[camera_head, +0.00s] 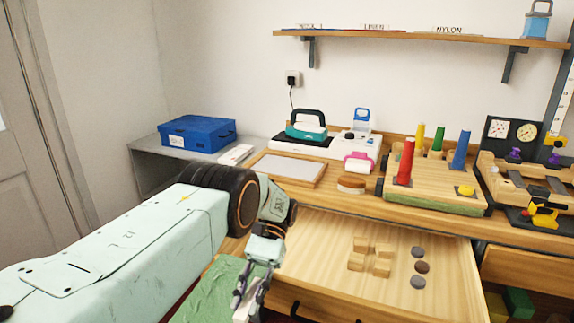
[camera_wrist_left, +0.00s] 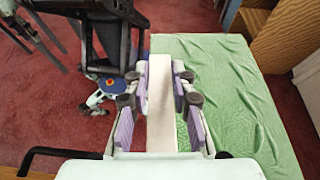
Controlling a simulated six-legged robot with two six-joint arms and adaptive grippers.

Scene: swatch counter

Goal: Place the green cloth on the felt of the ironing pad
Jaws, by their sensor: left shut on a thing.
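The green cloth (camera_head: 208,292) hangs spread below my left gripper (camera_head: 250,284) at the bottom of the head view. It fills much of the right side of the left wrist view (camera_wrist_left: 235,95), slightly wrinkled. My left gripper is shut on a pale bar (camera_wrist_left: 161,105) that lies along the cloth and seems to belong to it. The purple finger pads (camera_wrist_left: 160,110) stand on both sides of this bar. The ironing pad is a wooden frame with grey felt (camera_head: 288,166) on the counter, beyond and above the gripper in the picture. The felt is bare. My right gripper is not seen.
An open drawer (camera_head: 335,235) with several wooden blocks (camera_head: 370,256) and dark discs (camera_head: 421,267) juts out below the pad. A brush (camera_head: 351,184) and peg board (camera_head: 435,205) stand right of the pad. A turquoise iron (camera_head: 306,130) is behind it, a blue case (camera_head: 197,134) left.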

